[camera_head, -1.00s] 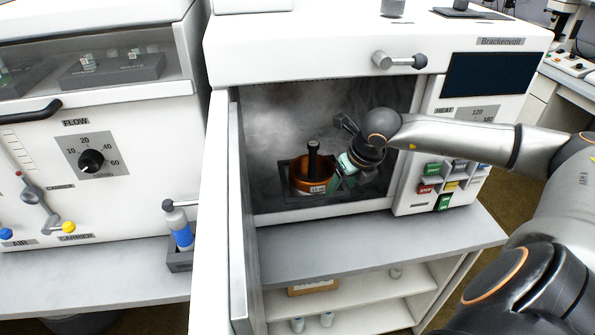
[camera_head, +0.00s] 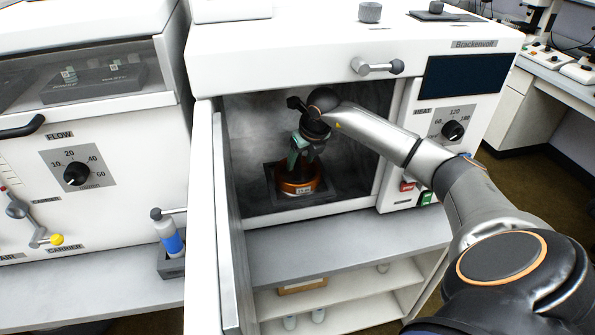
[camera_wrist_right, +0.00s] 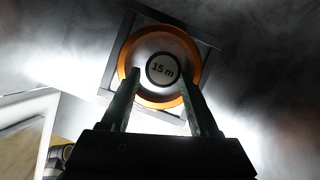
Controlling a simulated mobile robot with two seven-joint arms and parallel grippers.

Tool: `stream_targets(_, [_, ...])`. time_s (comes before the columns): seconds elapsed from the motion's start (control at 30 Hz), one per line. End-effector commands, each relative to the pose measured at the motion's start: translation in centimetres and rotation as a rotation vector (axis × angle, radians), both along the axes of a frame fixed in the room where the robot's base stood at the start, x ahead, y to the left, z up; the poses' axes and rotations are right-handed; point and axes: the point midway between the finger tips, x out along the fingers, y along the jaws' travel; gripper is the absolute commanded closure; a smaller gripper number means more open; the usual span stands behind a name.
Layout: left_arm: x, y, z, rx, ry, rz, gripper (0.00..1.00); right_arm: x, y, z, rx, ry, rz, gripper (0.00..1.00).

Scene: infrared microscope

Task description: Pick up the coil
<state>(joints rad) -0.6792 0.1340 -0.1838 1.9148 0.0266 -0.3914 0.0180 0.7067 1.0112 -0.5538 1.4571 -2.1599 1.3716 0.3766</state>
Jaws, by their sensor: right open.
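The coil (camera_head: 297,181) is a copper-orange ring with a small label on its front, sitting on a dark square base inside the open oven chamber. In the right wrist view the coil (camera_wrist_right: 190,54) shows from above as an orange ring around a central post (camera_wrist_right: 162,69) marked "15 m". My right gripper (camera_head: 301,160) is inside the chamber just above the coil, pointing down. In the right wrist view its two fingers (camera_wrist_right: 161,88) are apart, one on either side of the post's near side, with nothing held. My left gripper is not in view.
The oven's open door (camera_head: 226,225) stands at the left of the chamber. The control panel with the HEAT knob (camera_head: 452,131) is at the right. A bottle with a blue band (camera_head: 170,238) stands in a holder at the left. A shelf (camera_head: 345,295) is below.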

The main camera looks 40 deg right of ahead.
Motion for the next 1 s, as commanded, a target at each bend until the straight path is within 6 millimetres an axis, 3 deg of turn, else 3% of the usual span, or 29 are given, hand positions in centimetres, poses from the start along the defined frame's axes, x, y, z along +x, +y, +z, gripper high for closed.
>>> stream_targets(0.4, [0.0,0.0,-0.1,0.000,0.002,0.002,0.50,1.8,-0.3,-4.3,0.002,0.001,0.000,0.39])
stream_targets(0.7, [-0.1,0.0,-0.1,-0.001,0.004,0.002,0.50,1.9,-0.4,-4.7,-0.001,0.000,0.000,0.40])
stream_targets(1.0, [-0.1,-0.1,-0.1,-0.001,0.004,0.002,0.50,1.9,-0.4,-4.6,-0.001,0.000,0.000,0.74])
